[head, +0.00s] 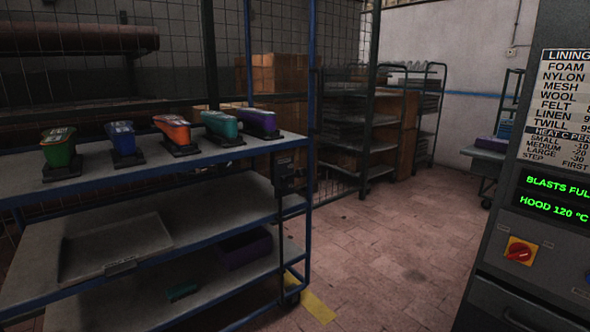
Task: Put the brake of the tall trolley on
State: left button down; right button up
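A blue-framed shelf trolley (304,225) stands at the left, with grey shelves one above another. A small dark box with a label (283,172) is fixed at its near right corner, with a dark rod running down below it. A dark castor (292,297) shows at the foot of that corner; I cannot tell the brake's state. A tall dark rack on wheels (440,110) stands farther back, loaded with flat layers. The frame does not settle which one is the tall trolley. Neither of my grippers is in view.
Several coloured shoe-like pieces on dark bases, one of them orange (173,128), line the top shelf. A grey tray (115,248) lies lower. A control cabinet (530,235) stands at the right. Yellow tape (318,307) marks the floor. The tiled floor (400,240) between is clear.

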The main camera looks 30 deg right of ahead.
aim_at(300, 172)
jog(key=z, duration=0.5)
jog(key=i, duration=0.75)
jog(key=z, duration=0.8)
